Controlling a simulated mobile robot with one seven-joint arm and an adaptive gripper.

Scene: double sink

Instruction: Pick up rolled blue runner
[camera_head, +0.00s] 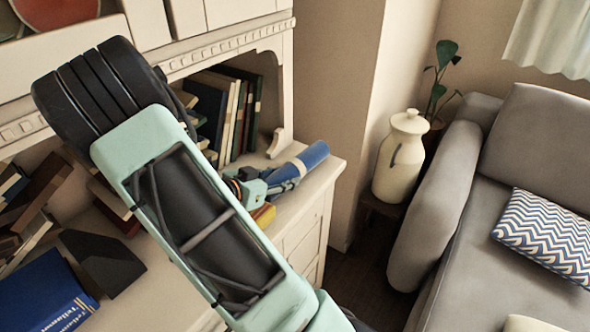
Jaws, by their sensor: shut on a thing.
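The rolled blue runner (312,156) is a blue cylinder at the right end of the cream cabinet's counter. My gripper (287,177) is at its left part, with grey fingers closed around it. My arm comes up from the bottom and hides part of the counter and the gripper's near side. I cannot tell whether the runner touches the counter or is slightly above it.
A row of upright books (232,115) stands in the cabinet shelf behind the gripper. A yellow item (264,215) lies just below the gripper. A blue book (45,292) lies at the lower left. A cream jar (400,157) and a grey sofa (447,200) are to the right.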

